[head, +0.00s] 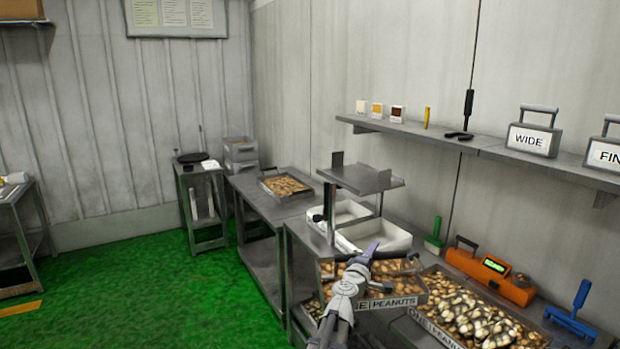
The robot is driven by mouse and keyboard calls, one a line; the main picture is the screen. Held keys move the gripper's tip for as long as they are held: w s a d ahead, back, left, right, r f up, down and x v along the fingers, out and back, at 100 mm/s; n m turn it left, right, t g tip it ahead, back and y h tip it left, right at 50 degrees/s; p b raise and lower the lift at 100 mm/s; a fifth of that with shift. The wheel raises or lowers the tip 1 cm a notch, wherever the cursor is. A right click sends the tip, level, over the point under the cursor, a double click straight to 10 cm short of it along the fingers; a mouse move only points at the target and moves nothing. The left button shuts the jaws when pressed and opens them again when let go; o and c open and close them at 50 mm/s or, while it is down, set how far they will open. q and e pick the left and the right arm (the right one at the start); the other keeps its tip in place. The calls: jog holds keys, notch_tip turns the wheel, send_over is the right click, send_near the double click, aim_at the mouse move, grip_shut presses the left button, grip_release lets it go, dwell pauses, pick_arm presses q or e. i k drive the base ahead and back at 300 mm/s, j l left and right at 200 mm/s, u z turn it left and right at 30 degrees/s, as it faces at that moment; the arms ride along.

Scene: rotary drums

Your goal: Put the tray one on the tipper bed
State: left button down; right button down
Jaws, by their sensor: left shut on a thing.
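A metal tray of peanuts labelled "ONE | PEANUTS" (408,301) is at the lower middle, in front of the bench. My left gripper (368,256) is shut on this tray at its upper edge; the arm hides part of the label and front wall. The tipper bed (362,179) looks to be the grey flat plate with raised edges on a post, above and behind the tray. It is empty. My right gripper is not in view.
A second labelled tray (440,335) with nuts and striped pieces lies on the bench at right. White bins (375,237) stand under the plate. Nearby are an orange scale (490,275), green scoop (434,240) and blue brush (572,318). Another nut tray (285,187) sits further back.

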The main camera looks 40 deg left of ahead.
aim_at(359, 176)
jog(key=j+u, duration=0.15)
jog(key=u, duration=0.25)
jog(key=j+u, duration=0.1)
jog(key=u, duration=0.3)
jog(key=i+j+u, duration=0.1)
jog(key=u, duration=0.3)
jog(key=i+j+u, duration=0.15)
jog(key=u, duration=0.2)
jog(key=i+j+u, duration=0.1)
jog(key=u, duration=0.25)
jog(key=i+u, duration=0.6)
jog(key=i, duration=1.75)
jog(key=i+j, duration=0.1)
jog(key=i, duration=0.9)
jog(key=i+z, duration=0.15)
jog(key=z, duration=0.25)
jog(key=i+j+z, duration=0.1)
jog(key=z, duration=0.3)
jog(key=i+j+z, duration=0.15)
jog(key=z, duration=0.25)
jog(key=j+z, duration=0.15)
jog(key=z, duration=0.3)
jog(key=j+z, duration=0.1)
jog(key=z, duration=0.4)
jog(key=k+j+z, duration=0.1)
jog(key=z, duration=0.35)
jog(key=j+z, duration=0.1)
jog(key=z, duration=0.4)
jog(key=k+z, duration=0.1)
jog(key=z, duration=0.35)
